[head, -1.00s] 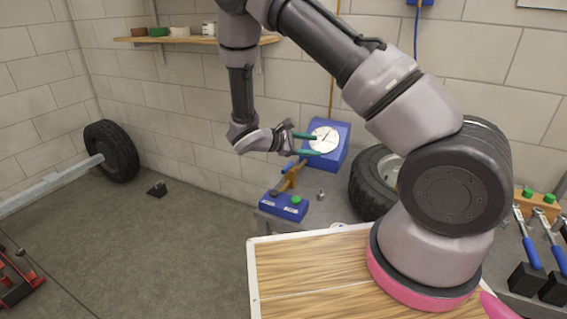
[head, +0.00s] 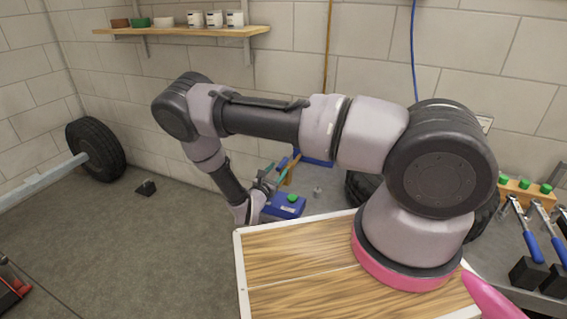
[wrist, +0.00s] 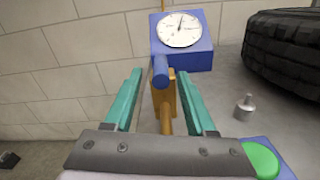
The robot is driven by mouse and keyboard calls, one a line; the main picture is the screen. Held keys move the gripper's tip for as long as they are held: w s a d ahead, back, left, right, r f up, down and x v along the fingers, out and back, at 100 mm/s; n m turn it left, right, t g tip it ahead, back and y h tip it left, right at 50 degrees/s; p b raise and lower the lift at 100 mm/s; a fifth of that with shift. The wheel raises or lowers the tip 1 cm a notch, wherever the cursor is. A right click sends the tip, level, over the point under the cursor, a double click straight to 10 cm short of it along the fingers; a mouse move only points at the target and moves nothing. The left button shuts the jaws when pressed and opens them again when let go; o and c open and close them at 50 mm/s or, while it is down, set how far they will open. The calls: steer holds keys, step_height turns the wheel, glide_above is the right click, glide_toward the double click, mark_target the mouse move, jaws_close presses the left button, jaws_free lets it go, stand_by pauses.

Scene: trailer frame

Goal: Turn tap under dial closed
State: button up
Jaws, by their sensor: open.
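The dial (wrist: 179,29) is a round white gauge on a blue box (wrist: 196,60) in the wrist view. The tap (wrist: 168,95), a brass-coloured fitting with a blue handle end (wrist: 160,72), stands in front of and below it. My gripper (wrist: 158,76) is open, with its two teal fingers on either side of the tap in the picture. I see no contact with the tap. In the head view my gripper (head: 267,176) is low, just left of the tap (head: 289,173). My arm hides the dial there.
A blue box with a green button (head: 285,205) sits just below the tap. A small metal knob (wrist: 245,106) stands to the right, with a dark tyre (wrist: 288,52) beyond it. A wooden board (head: 300,265) lies in front. A shelf (head: 180,31) hangs on the wall.

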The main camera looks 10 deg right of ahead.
mark_target(284, 162)
steer(key=x, duration=0.6)
steer(key=shift+d, duration=0.1)
jaws_close()
stand_by(1.3)
